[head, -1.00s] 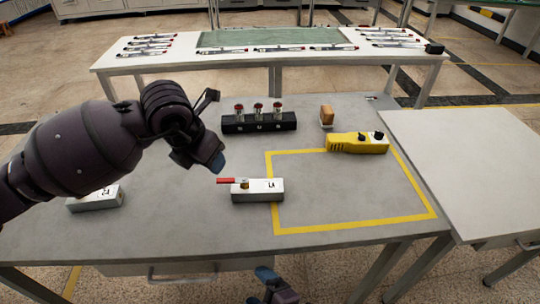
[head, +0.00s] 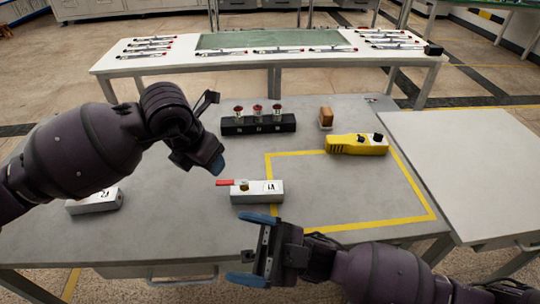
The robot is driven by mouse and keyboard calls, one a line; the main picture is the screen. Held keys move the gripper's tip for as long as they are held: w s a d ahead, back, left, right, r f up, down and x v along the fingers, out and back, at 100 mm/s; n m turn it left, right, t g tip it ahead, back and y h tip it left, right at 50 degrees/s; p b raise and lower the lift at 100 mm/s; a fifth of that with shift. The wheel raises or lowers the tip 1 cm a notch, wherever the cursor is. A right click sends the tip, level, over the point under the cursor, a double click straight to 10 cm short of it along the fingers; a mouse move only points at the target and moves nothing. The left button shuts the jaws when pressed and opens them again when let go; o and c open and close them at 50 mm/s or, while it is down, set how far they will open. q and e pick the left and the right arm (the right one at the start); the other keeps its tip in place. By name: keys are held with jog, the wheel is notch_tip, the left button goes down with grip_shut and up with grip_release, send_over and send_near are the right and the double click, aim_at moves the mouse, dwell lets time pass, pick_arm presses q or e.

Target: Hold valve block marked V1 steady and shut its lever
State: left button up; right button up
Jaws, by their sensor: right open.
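The valve block (head: 258,197), a pale box with a label that appears to read V1, sits on the grey table across the left line of the yellow outline. Its red lever (head: 225,183) points left past the block's left end. My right gripper (head: 252,252) is open and empty at the table's front edge, in front of the block and apart from it. My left gripper (head: 214,166) hangs above the table, up and left of the lever, touching nothing visible; its jaw gap is hidden.
A second pale block (head: 95,205) lies at the left, partly behind my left arm. The yellow-outlined area is mostly clear.

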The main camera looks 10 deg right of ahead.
notch_tip(320, 180, up, 2)
jog(key=d+n+g+h, duration=0.1)
jog(key=n+g, duration=0.3)
jog(key=g, duration=0.1)
jog(key=n+t+h, duration=0.8)
jog(key=n+h, duration=1.4)
jog(key=h, duration=0.3)
send_over(270, 187)
notch_tip(270, 187, down, 6)
jog(key=shift+f, duration=0.25)
notch_tip(270, 187, down, 10)
jog(key=shift+f, duration=0.2)
